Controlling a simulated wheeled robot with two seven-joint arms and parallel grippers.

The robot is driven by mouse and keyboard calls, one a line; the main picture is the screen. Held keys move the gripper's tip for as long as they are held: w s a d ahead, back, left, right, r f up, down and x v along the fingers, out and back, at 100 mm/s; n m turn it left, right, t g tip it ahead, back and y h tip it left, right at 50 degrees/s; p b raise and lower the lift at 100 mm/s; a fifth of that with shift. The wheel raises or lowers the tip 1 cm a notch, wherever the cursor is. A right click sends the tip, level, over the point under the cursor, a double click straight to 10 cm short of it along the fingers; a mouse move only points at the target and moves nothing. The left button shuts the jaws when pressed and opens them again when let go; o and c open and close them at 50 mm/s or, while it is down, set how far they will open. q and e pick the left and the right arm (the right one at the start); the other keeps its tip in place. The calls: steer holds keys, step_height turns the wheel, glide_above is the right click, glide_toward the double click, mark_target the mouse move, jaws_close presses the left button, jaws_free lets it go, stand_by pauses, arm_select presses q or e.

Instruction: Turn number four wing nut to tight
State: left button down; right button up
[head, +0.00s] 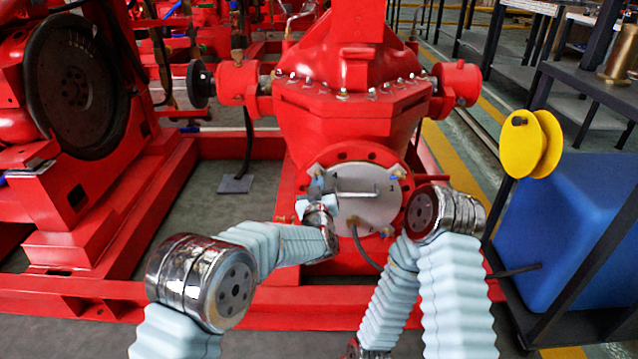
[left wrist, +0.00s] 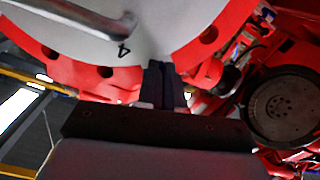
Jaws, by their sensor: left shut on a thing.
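A round grey cover plate (head: 375,208) with a bar handle (head: 357,193) sits on the front of the red pump. It also fills the top of the left wrist view (left wrist: 160,30), with its handle (left wrist: 85,15) and a printed 4 (left wrist: 123,49). My left gripper (head: 317,185) is at the plate's upper left edge, beside the 4. In the left wrist view its dark fingers (left wrist: 163,72) are together at the rim, shut on the number four wing nut, which they hide. My right arm is bent at the right; its gripper is not seen.
The red pump casing (head: 345,120) rises above the plate. A yellow wheel (head: 530,143) and a blue tank (head: 575,230) stand at the right. A large dark flywheel (head: 78,85) is at the left. A dark hose (head: 362,250) hangs below the plate. Red base rails run across below.

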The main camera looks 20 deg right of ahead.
arm_select(q)
steer(key=shift+w+a+r+m+p, duration=0.15)
steer(key=shift+m+p, duration=0.5)
steer(key=shift+m, duration=2.6)
steer(key=shift+a+r+m+p, duration=0.1)
steer(key=shift+a+m+p, duration=0.35)
steer(key=shift+m, duration=2.85)
steer(key=shift+w+a+r+m+p, duration=0.1)
steer(key=shift+m+p, duration=0.7)
steer(key=shift+m, duration=2.45)
steer(key=c, duration=1.3)
jaws_free()
steer(key=shift+s+r, duration=0.1)
steer(key=shift+s, duration=0.05)
